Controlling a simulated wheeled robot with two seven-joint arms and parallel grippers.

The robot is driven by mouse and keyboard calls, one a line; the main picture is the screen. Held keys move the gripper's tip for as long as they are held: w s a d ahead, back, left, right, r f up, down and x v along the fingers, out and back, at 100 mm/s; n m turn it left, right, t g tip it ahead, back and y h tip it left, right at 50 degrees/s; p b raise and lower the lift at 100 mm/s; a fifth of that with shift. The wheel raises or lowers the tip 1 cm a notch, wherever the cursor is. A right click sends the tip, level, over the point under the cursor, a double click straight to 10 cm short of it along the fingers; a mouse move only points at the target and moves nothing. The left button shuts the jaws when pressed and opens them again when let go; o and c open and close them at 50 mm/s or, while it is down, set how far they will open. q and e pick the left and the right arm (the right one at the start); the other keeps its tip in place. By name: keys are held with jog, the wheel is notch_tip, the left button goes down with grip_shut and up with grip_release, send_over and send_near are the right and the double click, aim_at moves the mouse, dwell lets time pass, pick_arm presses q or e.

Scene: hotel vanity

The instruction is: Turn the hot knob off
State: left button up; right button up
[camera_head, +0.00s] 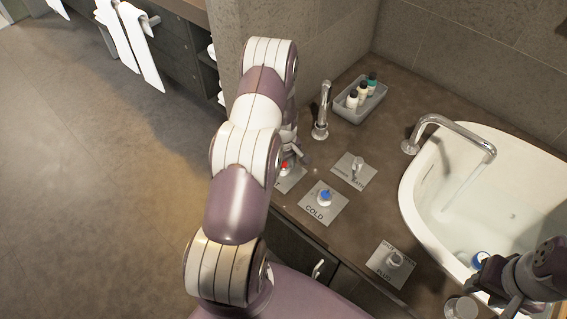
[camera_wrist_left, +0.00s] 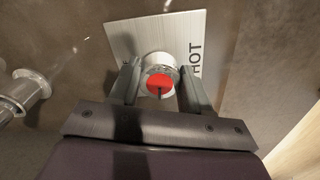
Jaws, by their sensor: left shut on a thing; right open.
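The hot knob has a red top (camera_head: 284,167) and shows just beside my left arm in the head view, its plate partly hidden by the arm. In the left wrist view the hot knob (camera_wrist_left: 160,82) stands on a metal plate (camera_wrist_left: 120,38) marked HOT. My left gripper (camera_wrist_left: 158,92) has one finger on each side of the knob and is shut on it. A dark mark on the red top points toward the gripper's palm. My right gripper (camera_head: 507,303) is open at the lower right of the head view, over the basin's near edge.
The COLD knob (camera_head: 324,197) with a blue top sits close to the right. A lever plate (camera_head: 354,171), a chrome spout (camera_head: 321,112) and a tray of bottles (camera_head: 360,97) stand behind. The plug knob (camera_head: 393,260) and white basin (camera_head: 420,190) lie to the right.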

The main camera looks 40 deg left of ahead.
pick_arm(q)
jog(key=m, duration=0.3)
jog(key=shift+r+p, duration=0.1)
jog(key=shift+p, duration=0.25)
jog(key=m, duration=0.5)
jog(key=shift+p, duration=0.3)
jog(key=m, duration=0.4)
jog(key=shift+a, duration=0.1)
jog(key=shift+m, duration=2.1)
jog(key=o, duration=1)
jog(key=shift+s, duration=0.1)
jog(key=shift+p, duration=0.3)
notch_tip(320, 180, up, 13)
jog(key=shift+f+p, duration=0.2)
jog(key=shift+p, duration=0.4)
